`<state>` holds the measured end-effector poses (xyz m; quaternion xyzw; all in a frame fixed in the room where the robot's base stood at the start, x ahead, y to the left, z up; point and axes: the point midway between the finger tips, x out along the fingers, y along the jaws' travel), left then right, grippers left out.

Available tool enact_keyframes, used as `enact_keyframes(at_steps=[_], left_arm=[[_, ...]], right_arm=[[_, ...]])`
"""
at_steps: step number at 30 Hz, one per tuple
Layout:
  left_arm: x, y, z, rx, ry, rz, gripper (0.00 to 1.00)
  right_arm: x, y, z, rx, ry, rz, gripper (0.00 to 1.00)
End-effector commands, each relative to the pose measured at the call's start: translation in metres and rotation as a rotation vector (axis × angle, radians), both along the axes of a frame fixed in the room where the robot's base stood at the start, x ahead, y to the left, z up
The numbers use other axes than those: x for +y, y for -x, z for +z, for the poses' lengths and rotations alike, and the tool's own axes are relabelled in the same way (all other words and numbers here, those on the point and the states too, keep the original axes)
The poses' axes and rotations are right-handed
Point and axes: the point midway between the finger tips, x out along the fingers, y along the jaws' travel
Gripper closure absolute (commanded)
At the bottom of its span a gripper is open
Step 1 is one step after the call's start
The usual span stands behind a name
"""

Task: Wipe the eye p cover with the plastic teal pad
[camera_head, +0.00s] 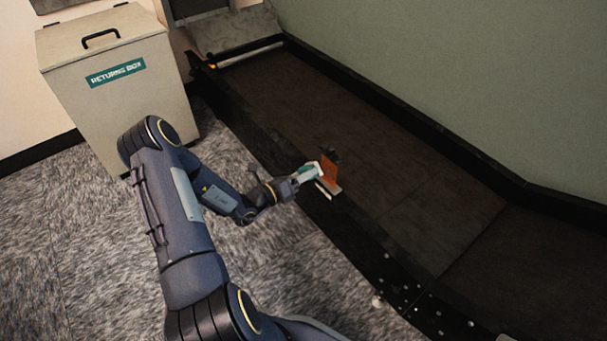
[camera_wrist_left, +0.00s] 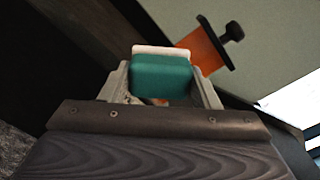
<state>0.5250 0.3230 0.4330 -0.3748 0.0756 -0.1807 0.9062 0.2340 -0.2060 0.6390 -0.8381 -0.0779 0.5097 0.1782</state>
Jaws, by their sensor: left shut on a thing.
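My left gripper (camera_head: 312,172) is at the near wall of the dark conveyor. In the left wrist view it (camera_wrist_left: 162,85) is shut on the teal pad (camera_wrist_left: 160,76), which has a pale edge along its far side. The pad also shows as a small teal patch (camera_head: 307,169) in the head view. An orange bracket (camera_head: 330,172) with a dark knob stands on the wall just beyond the gripper; it also shows in the left wrist view (camera_wrist_left: 204,48). I cannot make out the eye cover itself. Whether the pad touches anything is not clear. My right gripper is out of view.
The dark conveyor bed (camera_head: 390,150) is empty and runs along the green wall. A beige returns box (camera_head: 120,100) stands at the upper left. Grey carpet (camera_head: 60,240) lies on the near side, clear of objects.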

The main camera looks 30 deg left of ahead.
Motion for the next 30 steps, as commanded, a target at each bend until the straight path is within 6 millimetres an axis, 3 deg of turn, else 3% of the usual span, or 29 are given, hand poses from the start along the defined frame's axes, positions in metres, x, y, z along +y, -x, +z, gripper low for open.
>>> enact_keyframes(at_steps=[30], left_arm=[[-0.008,-0.018,0.000,-0.001,0.000,-0.001,0.69]], right_arm=[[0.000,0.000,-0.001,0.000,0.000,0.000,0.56]])
